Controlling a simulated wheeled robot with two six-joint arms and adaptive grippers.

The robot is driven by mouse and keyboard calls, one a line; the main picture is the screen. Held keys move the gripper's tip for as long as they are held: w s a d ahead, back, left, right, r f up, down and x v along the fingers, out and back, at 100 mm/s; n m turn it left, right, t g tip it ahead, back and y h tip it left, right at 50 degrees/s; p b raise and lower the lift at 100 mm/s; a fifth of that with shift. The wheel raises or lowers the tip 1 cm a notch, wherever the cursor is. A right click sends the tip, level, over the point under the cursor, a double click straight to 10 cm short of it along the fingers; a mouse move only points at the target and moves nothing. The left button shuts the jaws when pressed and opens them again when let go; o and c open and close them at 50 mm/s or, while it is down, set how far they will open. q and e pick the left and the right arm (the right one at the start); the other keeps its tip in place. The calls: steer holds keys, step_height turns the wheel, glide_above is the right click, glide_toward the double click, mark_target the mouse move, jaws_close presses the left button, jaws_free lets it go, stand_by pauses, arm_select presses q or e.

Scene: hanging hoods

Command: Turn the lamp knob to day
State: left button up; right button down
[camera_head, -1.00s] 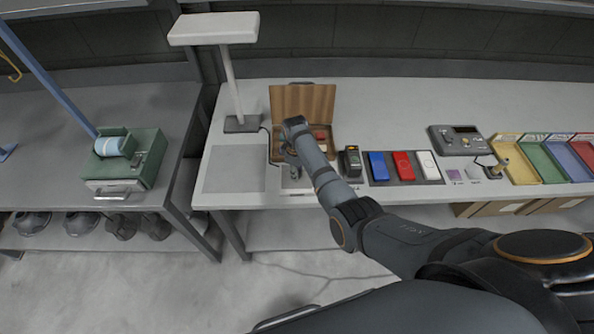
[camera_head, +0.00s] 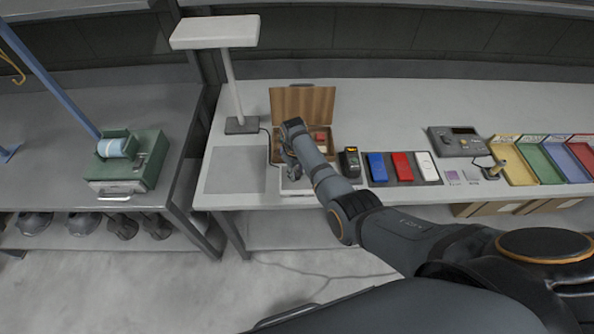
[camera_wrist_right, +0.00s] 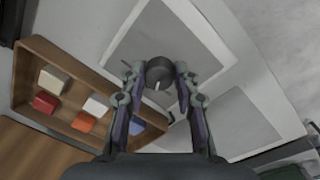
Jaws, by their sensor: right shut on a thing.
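A round dark grey knob (camera_wrist_right: 161,73) with a white mark on its face sits on a grey panel with a pale border (camera_wrist_right: 188,32) in the right wrist view. My right gripper (camera_wrist_right: 160,80) is shut on the knob, one finger on each side. In the head view my right gripper (camera_head: 292,170) is low over the front of the light bench, and the arm largely hides the knob. The lamp (camera_head: 214,31), with a flat white head on a post, stands behind and to the left. My left gripper is not in view.
An open wooden box (camera_head: 303,104) with coloured blocks is close behind the gripper. A dark handheld device (camera_head: 350,162), blue, red and white cases, and coloured trays (camera_head: 515,162) lie to the right. A flat grey mat (camera_head: 234,170) lies to the left.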

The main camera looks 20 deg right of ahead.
steer(key=m, duration=0.5)
steer(key=shift+a, duration=0.1)
steer(key=shift+m, duration=0.4)
stand_by(0.3)
steer(key=c, duration=1)
jaws_free()
steer(key=shift+w+r, duration=0.1)
steer(key=shift+r, duration=0.05)
steer(key=r, duration=1.1)
steer(key=shift+a+r, duration=0.3)
steer(key=shift+r, duration=0.05)
